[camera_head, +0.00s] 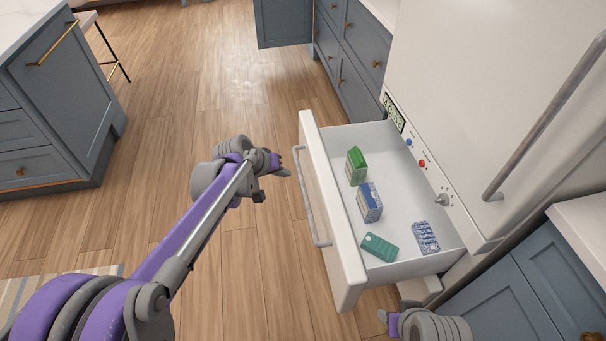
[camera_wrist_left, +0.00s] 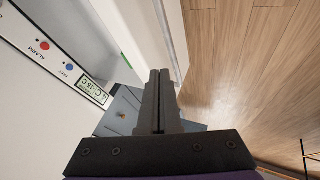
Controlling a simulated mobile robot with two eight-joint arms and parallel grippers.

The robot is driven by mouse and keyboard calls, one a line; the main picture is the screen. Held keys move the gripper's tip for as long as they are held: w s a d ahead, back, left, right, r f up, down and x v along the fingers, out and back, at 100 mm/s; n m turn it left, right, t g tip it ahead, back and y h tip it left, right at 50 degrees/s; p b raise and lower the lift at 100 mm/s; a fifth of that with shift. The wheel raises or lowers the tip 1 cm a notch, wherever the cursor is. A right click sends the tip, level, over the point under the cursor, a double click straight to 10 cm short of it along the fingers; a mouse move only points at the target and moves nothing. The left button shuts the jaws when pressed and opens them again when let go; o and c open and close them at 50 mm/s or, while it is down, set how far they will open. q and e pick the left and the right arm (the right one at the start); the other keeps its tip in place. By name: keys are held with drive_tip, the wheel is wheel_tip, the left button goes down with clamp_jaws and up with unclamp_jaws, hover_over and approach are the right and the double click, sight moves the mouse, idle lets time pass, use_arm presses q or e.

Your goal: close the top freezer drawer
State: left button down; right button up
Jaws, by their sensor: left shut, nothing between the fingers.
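The top freezer drawer (camera_head: 345,235) is pulled well out of the white freezer (camera_head: 480,110), its inside open to view in the head view. Its grey bar handle (camera_head: 309,200) runs along the outer face of the front panel. My left gripper (camera_head: 283,163) is in front of the panel, close to the far part of the handle; I cannot tell whether it touches. Its fingers (camera_wrist_left: 160,78) are shut and empty in the left wrist view. My right gripper (camera_head: 385,318) shows only partly at the bottom, near the drawer's near end; its jaws are unclear.
Green (camera_head: 356,166), blue-white (camera_head: 369,202), teal (camera_head: 379,247) and patterned (camera_head: 425,238) packages lie in the drawer. Blue-grey cabinets (camera_head: 350,50) stand beyond it, and an island (camera_head: 60,100) is at left. The wooden floor (camera_head: 205,90) between is clear.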

sight(317, 178)
use_arm(q)
drive_tip(key=w+d+f+b, duration=0.1)
drive_tip(key=w+d+f, duration=0.1)
drive_tip(key=w+d+f+b, duration=0.1)
drive_tip(key=d+f, duration=0.2)
drive_tip(key=w+d+f+b, duration=0.1)
drive_tip(key=w+d+f, duration=0.1)
drive_tip(key=shift+w+d+f, duration=0.15)
drive_tip(key=shift+w+f, duration=0.2)
drive_tip(key=shift+f, duration=0.05)
use_arm(e)
drive_tip(key=x, duration=0.2)
drive_tip(key=s+x, duration=0.1)
drive_tip(key=x, duration=0.1)
drive_tip(key=shift+f, duration=0.2)
use_arm(q)
drive_tip(key=shift+d, duration=0.1)
